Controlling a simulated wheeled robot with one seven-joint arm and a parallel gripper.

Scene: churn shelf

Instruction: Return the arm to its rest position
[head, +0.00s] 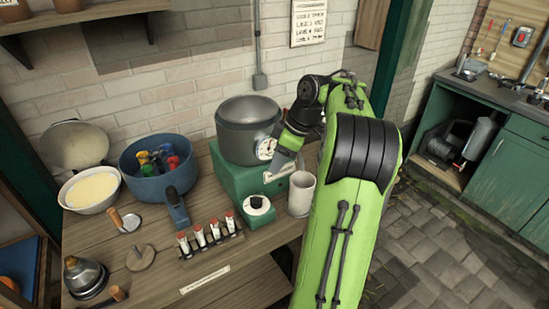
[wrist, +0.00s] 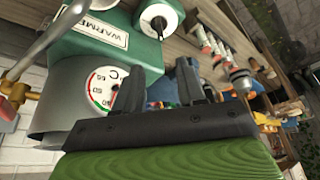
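My gripper shows in the wrist view (wrist: 159,70) with its two dark fingers apart and nothing held between them. The gauge also shows in the wrist view (wrist: 103,88), behind the left finger. The pot stands on the green warmer (head: 232,180). I cannot tell whether the gripper touches the warmer or the pot.
A grey cup (head: 301,193) stands close to my arm. A knob unit (head: 257,209), a rack of red-capped vials (head: 211,237), a blue pot (head: 158,166) and a cream-filled bowl (head: 90,190) share the wooden bench. Open paved floor (head: 440,250) lies right of my arm, before green cabinets (head: 510,180).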

